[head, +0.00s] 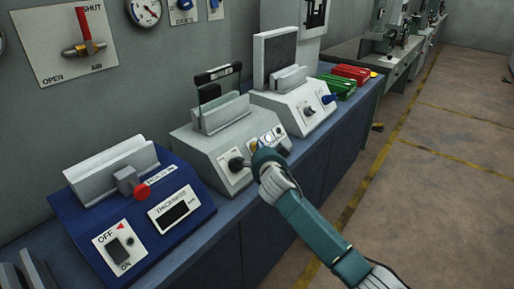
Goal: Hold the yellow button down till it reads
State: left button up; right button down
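The middle machine (197,147) is a light grey box with a sloping front panel. Its panel carries a dark knob (238,163) and a row of small round controls. A small yellowish spot (254,145) shows at the left end of that row, right beside my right gripper (259,157), and may be the yellow button. My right gripper is at the panel, mostly seen from behind. Its fingertips are too small and covered to show whether they are open or touching the button. No legible reading shows. My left gripper is out of view.
A blue thickness machine (90,222) with a red knob stands at left. Another grey machine (296,103) with a dark screen stands behind to the right. Green (337,86) and red (352,73) items lie farther along the bench. The floor at right is clear.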

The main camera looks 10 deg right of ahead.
jog(key=shift+s, duration=0.1)
dwell(0.7)
jog(key=shift+s+d+r+p, duration=0.3)
jog(key=shift+s+r+p, duration=0.2)
jog(key=shift+p, duration=0.15)
jog(key=shift+w, duration=0.1)
jog(key=s+d+r+p, duration=0.1)
jog(key=p, duration=0.1)
jog(key=s+d+r+p, duration=0.1)
jog(key=s+r+p, duration=0.1)
jog(key=shift+s+d, duration=0.1)
jog(key=shift+d, duration=0.2)
